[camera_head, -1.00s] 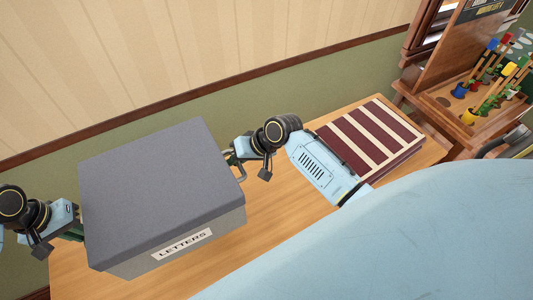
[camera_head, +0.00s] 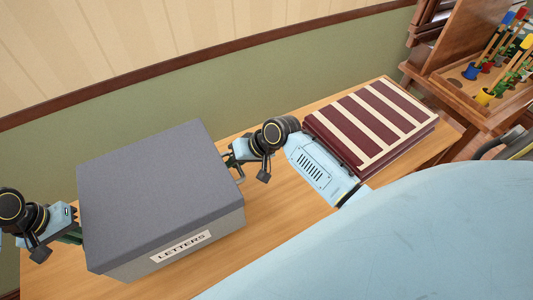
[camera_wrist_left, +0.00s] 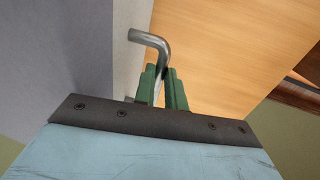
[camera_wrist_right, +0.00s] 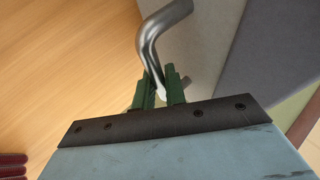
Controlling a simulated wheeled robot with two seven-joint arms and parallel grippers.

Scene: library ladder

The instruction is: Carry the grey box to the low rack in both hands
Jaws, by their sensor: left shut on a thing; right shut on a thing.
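The grey box (camera_head: 160,190), with a darker lid and a "LETTERS" label (camera_head: 181,246), is between my two grippers over the wooden table. My left gripper (camera_head: 76,234) is at its left side; in the left wrist view its green fingers (camera_wrist_left: 163,85) are shut on a bent metal handle (camera_wrist_left: 150,38). My right gripper (camera_head: 231,158) is at its right side; in the right wrist view its green fingers (camera_wrist_right: 160,88) are shut on the other metal handle (camera_wrist_right: 158,28). Whether the box touches the table cannot be told. The low rack is not identifiable in view.
A dark red and cream striped thing (camera_head: 372,122) lies on the wooden table (camera_head: 275,225) right of my right gripper. A wooden stand (camera_head: 470,75) with colourful-handled items is at the upper right. A green and cream wall runs behind the table.

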